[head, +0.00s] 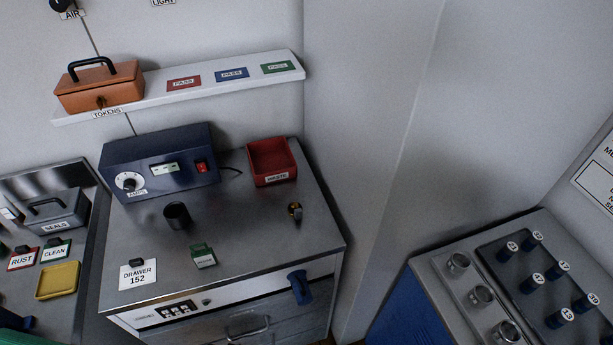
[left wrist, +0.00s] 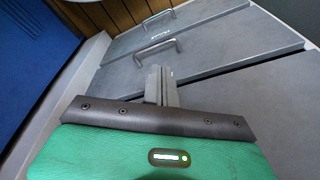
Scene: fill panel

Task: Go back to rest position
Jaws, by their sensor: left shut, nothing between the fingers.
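In the left wrist view my left gripper (left wrist: 161,82) has its two grey fingers together with nothing between them. It points toward grey drawer fronts with a metal handle (left wrist: 158,47) beyond the fingertips. The fingers look apart from the handle, though the exact gap is hard to judge. Neither gripper is in the head view. My right gripper is not seen.
The head view shows a metal-topped cabinet (head: 245,245) with a dark blue power box (head: 160,165), a black cup (head: 177,215) and a red waste bin (head: 272,162). A shelf (head: 215,90) holds an orange box (head: 99,86). A knob console (head: 530,270) stands right.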

